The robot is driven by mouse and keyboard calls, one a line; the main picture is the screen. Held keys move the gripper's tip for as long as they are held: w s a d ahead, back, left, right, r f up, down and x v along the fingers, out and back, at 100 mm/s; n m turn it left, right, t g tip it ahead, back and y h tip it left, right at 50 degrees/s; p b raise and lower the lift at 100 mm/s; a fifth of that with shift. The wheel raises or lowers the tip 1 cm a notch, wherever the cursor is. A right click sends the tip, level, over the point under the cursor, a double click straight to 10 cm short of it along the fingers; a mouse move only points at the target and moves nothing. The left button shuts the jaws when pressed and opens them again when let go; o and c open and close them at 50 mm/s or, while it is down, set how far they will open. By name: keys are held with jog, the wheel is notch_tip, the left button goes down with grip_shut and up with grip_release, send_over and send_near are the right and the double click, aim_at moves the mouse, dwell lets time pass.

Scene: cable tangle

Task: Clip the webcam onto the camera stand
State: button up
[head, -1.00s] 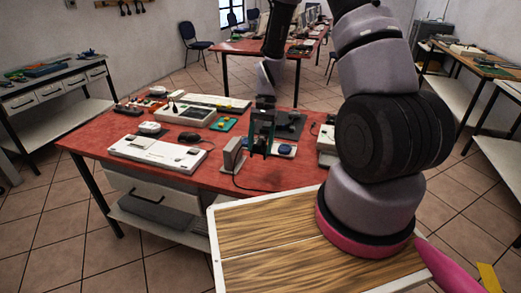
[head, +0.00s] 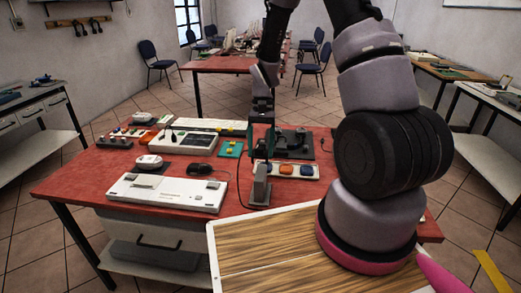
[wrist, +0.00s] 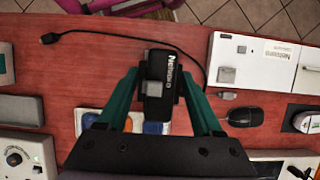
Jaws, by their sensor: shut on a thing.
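My gripper (head: 262,148) is over the front part of the red table, its green fingers pointing down. In the wrist view the fingers (wrist: 158,90) close from both sides on a dark block marked "Netsora", which I take for the webcam (wrist: 158,68). The grey upright camera stand (head: 260,187) stands near the table's front edge, right below the gripper in the head view. The webcam and the stand's top overlap in view, so I cannot tell whether they touch or are clipped. The fingers hide most of the webcam in the head view.
A thin black cable (wrist: 90,33) curls over the table by the stand. Behind is a box with orange and blue buttons (head: 287,169). A mouse (head: 200,170) and a white console (head: 165,192) lie left. A black device (head: 295,145) stands behind right.

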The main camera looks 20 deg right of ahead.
aim_at(260, 174)
jog(key=shift+f, duration=3.15)
jog(key=shift+f, duration=0.35)
jog(key=o, duration=1.6)
jog(key=shift+c, duration=0.2)
jog(key=shift+r, duration=0.1)
